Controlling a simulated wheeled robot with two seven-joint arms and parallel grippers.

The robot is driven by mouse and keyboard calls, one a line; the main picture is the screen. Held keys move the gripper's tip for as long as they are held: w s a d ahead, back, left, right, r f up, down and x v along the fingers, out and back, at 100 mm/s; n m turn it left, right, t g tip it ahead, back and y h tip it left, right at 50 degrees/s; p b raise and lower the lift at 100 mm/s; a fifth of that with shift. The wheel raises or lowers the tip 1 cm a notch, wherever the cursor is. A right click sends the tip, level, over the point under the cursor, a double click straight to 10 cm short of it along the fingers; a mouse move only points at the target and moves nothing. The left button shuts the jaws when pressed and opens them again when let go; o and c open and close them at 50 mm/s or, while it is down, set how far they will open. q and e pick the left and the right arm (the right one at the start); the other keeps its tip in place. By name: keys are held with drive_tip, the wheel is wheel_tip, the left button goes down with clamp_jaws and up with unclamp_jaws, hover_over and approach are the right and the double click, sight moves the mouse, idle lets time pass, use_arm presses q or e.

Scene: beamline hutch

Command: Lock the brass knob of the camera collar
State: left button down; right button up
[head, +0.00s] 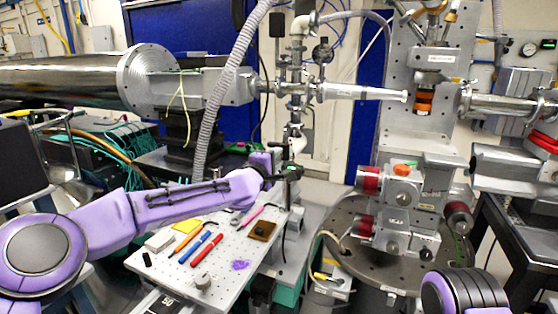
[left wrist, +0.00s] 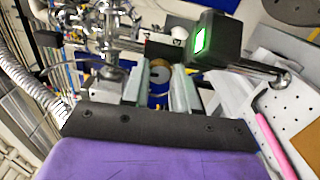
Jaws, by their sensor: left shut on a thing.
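My left gripper (left wrist: 160,85) shows in the left wrist view with its two pale fingers closed around a small round brass knob (left wrist: 158,75). The fingers hide the knob's sides, and I cannot tell how far it is turned. Just right of the fingers is a black camera body (left wrist: 213,38) with a lit green screen, on a metal rod. In the head view my left gripper (head: 283,172) is at the post behind the breadboard's far right corner; the knob is too small to make out there. My right gripper is out of view; only part of my right arm shows at the lower right.
A perforated breadboard (head: 222,277) below my left arm carries pens, a yellow pad (head: 187,226), a brown square piece (head: 262,230) and a purple scrap (head: 240,265). A grey corrugated hose (head: 222,95) hangs behind my forearm. A round stage (head: 345,245) with red-ended motors stands at the right.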

use_arm(q)
drive_tip(key=shift+d+m, duration=0.15)
drive_tip(key=shift+m, duration=0.15)
drive_tip(key=c, duration=1.2)
unclamp_jaws()
drive_tip(key=o, duration=0.3)
drive_tip(key=shift+s, duration=0.2)
drive_tip(key=shift+o, duration=0.2)
